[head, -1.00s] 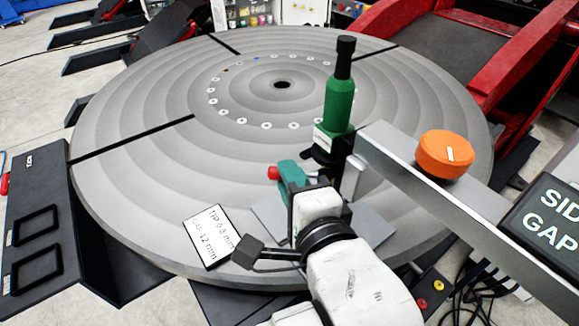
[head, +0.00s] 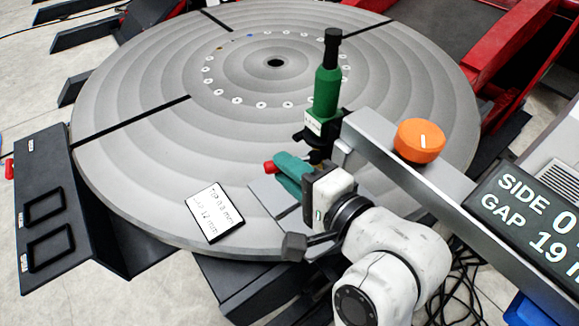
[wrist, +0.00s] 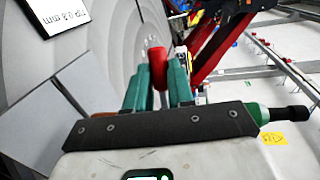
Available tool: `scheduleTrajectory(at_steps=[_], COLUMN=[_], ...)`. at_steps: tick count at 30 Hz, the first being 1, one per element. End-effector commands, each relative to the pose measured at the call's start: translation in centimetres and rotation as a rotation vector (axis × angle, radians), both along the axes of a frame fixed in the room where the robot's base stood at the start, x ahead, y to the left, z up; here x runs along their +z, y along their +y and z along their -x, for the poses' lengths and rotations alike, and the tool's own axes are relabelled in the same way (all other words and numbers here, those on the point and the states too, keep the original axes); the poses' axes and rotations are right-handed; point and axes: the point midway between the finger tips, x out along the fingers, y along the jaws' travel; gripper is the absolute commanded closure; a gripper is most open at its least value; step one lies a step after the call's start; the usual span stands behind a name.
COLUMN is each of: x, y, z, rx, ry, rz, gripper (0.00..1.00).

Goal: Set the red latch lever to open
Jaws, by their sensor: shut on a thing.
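The red latch lever (head: 269,167) shows as a short red end just past the teal fingertips of my gripper (head: 284,166), near the front right of the round table. In the wrist view the red lever (wrist: 157,66) stands between the two teal fingers (wrist: 155,80), which are shut on it. The lever's base and any open or shut marking are hidden or too small to tell.
A green torch (head: 326,92) stands upright just behind my gripper. A grey beam (head: 425,178) with an orange knob (head: 419,140) runs to the right. A display (head: 530,220) reads SIDE 0, GAP 19. A white card (head: 214,212) lies on the grooved grey table (head: 130,165).

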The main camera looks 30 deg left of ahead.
Motion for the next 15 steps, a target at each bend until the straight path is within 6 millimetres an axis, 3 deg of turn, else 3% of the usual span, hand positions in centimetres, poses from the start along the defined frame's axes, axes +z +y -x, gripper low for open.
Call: scheduleTrajectory(at_steps=[6, 7, 15], x=[-0.19, -0.19, -0.09], y=[-0.04, -0.04, -0.02], z=[-0.05, -0.05, -0.04], rx=[-0.002, -0.002, -0.002], ry=[0.003, 0.003, 0.001], rz=[0.003, 0.003, 0.002], gripper=[1.0, 0.74, 0.52])
